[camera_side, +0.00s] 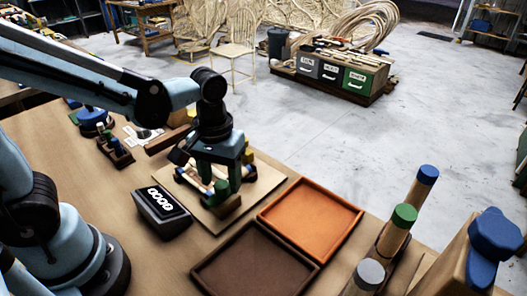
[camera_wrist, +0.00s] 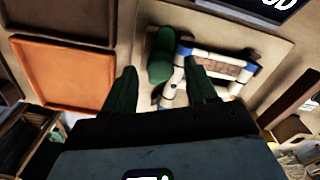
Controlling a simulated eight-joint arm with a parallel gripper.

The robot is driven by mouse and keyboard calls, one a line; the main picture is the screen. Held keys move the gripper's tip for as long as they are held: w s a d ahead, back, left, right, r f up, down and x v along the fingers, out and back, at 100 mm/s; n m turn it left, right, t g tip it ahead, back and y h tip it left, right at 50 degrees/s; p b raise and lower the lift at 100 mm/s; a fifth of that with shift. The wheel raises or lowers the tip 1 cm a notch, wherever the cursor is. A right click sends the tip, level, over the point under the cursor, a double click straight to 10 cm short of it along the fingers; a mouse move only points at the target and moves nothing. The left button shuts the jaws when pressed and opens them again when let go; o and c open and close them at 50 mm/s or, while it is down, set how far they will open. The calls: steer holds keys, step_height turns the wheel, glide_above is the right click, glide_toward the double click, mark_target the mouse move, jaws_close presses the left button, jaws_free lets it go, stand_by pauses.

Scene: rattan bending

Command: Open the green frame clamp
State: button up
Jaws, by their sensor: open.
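The green frame clamp (camera_wrist: 162,58) shows in the wrist view as a rounded green piece at the corner of a small frame (camera_wrist: 222,66) with white bars and blue bands. In the side view, green parts of the clamp (camera_side: 229,205) show low at the near side of the frame, partly hidden by my gripper. My gripper (camera_side: 222,180) points down over the board. In the wrist view my gripper (camera_wrist: 160,68) has its two dark green fingers apart, with the clamp appearing between them. Whether a finger touches it I cannot tell.
The frame lies on a pale board (camera_side: 270,178). A black display box (camera_side: 160,212) stands left of it. An orange tray (camera_side: 312,215) and a brown tray (camera_side: 252,262) lie to the right and front. Upright capped cylinders (camera_side: 398,230) stand at the right.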

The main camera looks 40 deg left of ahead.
mark_target(218, 183)
step_height(218, 183, up, 11)
stand_by(0.6)
steer(key=a+f+m+t, duration=0.4)
steer(key=a+t, duration=0.1)
steer(key=t, duration=0.2)
steer(key=shift+a+f+m, duration=0.3)
steer(key=shift+a, duration=0.05)
stand_by(0.4)
